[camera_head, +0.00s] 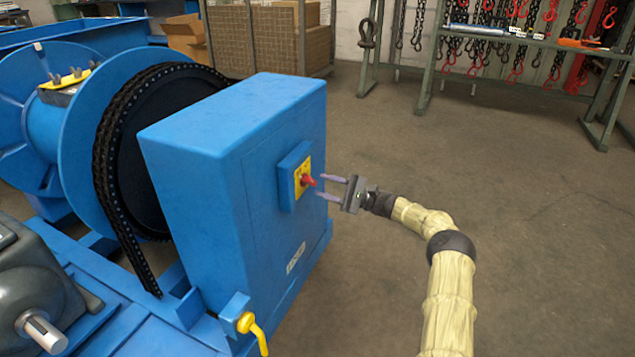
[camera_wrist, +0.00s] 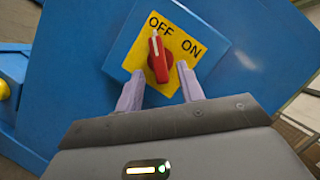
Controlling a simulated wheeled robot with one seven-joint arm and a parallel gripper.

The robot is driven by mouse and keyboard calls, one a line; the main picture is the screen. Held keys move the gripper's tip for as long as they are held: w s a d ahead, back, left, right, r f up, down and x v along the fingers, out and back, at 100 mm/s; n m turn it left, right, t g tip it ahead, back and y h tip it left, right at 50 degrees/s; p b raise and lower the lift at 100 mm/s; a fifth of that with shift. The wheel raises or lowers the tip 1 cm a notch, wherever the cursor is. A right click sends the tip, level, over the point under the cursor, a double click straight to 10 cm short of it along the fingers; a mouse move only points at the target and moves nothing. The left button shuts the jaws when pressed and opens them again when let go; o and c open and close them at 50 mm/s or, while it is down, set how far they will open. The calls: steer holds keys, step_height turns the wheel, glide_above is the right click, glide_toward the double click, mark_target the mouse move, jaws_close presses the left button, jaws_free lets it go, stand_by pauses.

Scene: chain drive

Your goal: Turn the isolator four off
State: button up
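The isolator is a red rotary knob (camera_head: 308,180) on a yellow plate (camera_head: 300,172), set in a small blue box on the side of a large blue housing. In the wrist view the knob (camera_wrist: 159,60) has a white pointer line, and the plate (camera_wrist: 183,45) reads OFF and ON. The pointer is toward the OFF word. My gripper (camera_head: 323,187) is open and empty, with its two lilac fingers pointing at the knob. In the wrist view the fingertips (camera_wrist: 159,72) are on either side of the knob, apparently just short of it and not touching.
The blue housing (camera_head: 230,130) stands beside a large chain wheel (camera_head: 130,130) and blue drum. A yellow-handled lever (camera_head: 250,330) is low at the housing's corner. A bench (camera_head: 520,40) with hanging chains stands at the back right. The floor right of the housing is clear.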

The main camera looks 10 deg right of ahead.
steer(key=p+v, duration=0.1)
steer(key=v, duration=1.2)
steer(key=shift+d+p, duration=0.35)
steer(key=shift+s+f, duration=0.1)
steer(key=shift+s, duration=0.05)
